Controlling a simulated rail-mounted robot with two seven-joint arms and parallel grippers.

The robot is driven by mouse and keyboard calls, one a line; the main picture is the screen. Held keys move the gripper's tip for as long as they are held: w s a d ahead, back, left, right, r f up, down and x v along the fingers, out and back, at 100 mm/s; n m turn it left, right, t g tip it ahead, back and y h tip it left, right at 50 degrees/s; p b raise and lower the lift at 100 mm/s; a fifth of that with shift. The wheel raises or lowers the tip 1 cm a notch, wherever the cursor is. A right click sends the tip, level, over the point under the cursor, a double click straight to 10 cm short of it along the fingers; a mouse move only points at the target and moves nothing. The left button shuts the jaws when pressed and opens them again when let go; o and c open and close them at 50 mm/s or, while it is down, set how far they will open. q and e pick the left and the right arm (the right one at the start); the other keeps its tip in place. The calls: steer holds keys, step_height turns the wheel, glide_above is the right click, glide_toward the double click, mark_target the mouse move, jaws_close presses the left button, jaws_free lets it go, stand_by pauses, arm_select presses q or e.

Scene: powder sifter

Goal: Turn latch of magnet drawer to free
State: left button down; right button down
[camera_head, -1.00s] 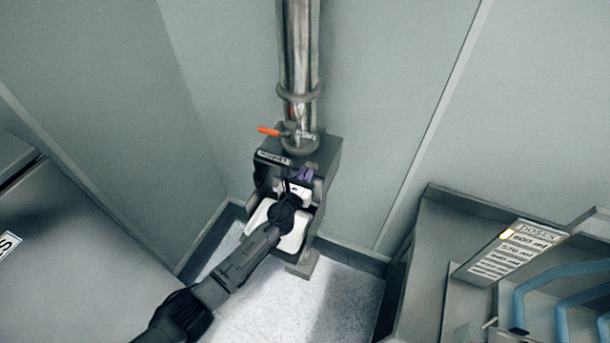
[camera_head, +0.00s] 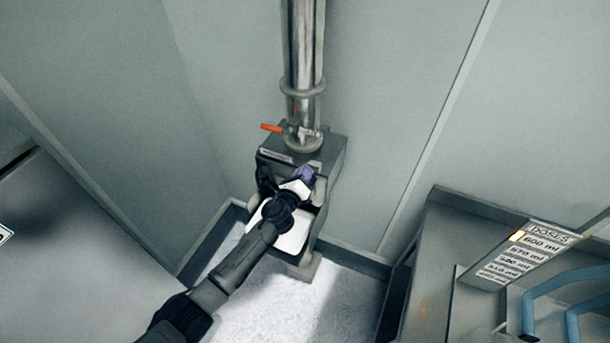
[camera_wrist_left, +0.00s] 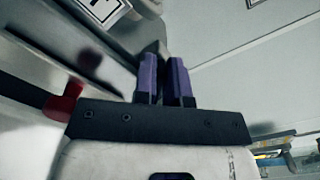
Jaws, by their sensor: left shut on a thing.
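The magnet housing (camera_head: 322,160) is a dark grey box below a shiny vertical pipe, with a label (camera_head: 276,156) on its top front edge. My left gripper (camera_head: 305,174) has purple fingertips and is at the right side of the box's upper front. In the left wrist view its two purple fingers (camera_wrist_left: 164,80) are close together, with a narrow dark piece, seemingly the latch (camera_wrist_left: 162,57), between them. The gripper is shut on it. The latch is hidden by the fingers in the head view, so its angle cannot be told. My right gripper is not in view.
An orange-red handle (camera_head: 271,128) sticks out left of the pipe (camera_head: 303,50). A white container (camera_head: 291,238) sits low in the box, behind my left arm. A grey bench with a dose sign (camera_head: 522,255) and blue tubes stands at the right. Walls stand close behind.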

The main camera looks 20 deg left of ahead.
arm_select(q)
steer(key=shift+a+f+n+b, duration=0.1)
steer(key=shift+f+n+b, duration=0.2)
steer(key=shift+n, duration=1.25)
steer(key=shift+a+f+n+b, duration=0.2)
steer(key=shift+n+b, duration=0.25)
steer(key=shift+n, duration=1.05)
steer(key=shift+a+f+n+b, duration=0.1)
steer(key=shift+f+n+b, duration=0.25)
steer(key=shift+n, duration=1.2)
steer(key=c, duration=1.2)
jaws_free()
